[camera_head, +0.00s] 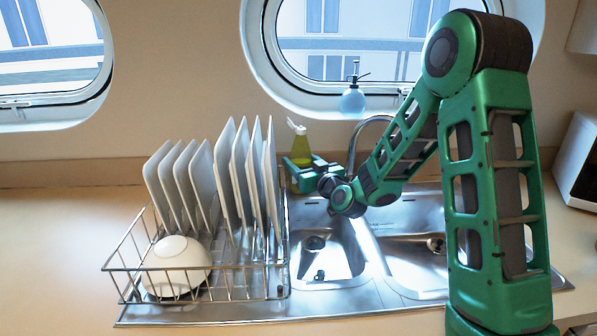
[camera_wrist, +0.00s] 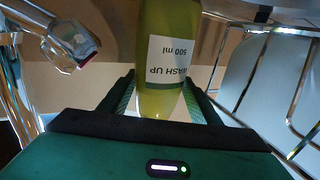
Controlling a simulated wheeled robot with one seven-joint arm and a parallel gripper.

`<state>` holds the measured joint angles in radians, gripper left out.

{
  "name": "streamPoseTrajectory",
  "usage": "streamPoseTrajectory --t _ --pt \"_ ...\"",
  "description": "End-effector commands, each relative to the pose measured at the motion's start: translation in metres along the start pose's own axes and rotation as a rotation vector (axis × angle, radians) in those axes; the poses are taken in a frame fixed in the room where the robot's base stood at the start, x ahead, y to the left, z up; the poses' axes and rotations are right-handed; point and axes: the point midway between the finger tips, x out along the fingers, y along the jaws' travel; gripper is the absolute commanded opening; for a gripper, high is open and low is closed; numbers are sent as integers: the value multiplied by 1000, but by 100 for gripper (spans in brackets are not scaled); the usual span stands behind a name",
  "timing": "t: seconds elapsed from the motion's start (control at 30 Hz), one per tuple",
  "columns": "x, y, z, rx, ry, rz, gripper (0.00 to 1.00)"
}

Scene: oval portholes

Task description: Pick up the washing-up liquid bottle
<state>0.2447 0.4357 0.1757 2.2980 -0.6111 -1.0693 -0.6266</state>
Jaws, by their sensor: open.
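The washing-up liquid bottle (camera_head: 299,148) is yellow-green with a white cap and stands upright behind the sink, beside the dish rack. In the wrist view the bottle (camera_wrist: 165,60) shows a white label reading "WASH UP 500 ml" and appears upside down. My gripper (camera_head: 300,170) is at the bottle, low on its body. In the wrist view my gripper (camera_wrist: 160,95) is open, with one green finger on each side of the bottle. A narrow gap shows beside the bottle; I cannot tell whether either finger touches it.
A wire dish rack (camera_head: 215,296) with several upright plates (camera_head: 198,175) and a white bowl (camera_head: 176,265) stands just left. The tap (camera_head: 362,128) rises close to the right. A double sink (camera_head: 330,262) lies in front. A blue spray bottle (camera_head: 353,100) sits on the porthole sill.

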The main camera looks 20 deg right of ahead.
Motion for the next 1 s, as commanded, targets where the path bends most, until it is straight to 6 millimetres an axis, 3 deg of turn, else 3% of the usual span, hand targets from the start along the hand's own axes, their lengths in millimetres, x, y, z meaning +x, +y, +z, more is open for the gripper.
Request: streamPoseTrajectory --t 0.2,0.53,0.57,0.7,1.0 --pt "30 0 -3 0 1 -1 57" --pt "39 0 -3 0 2 -2 57" --pt "39 0 -3 0 2 -2 54" --pt "40 -2 -4 0 3 -4 20" --pt "41 -4 -6 1 7 -8 19"
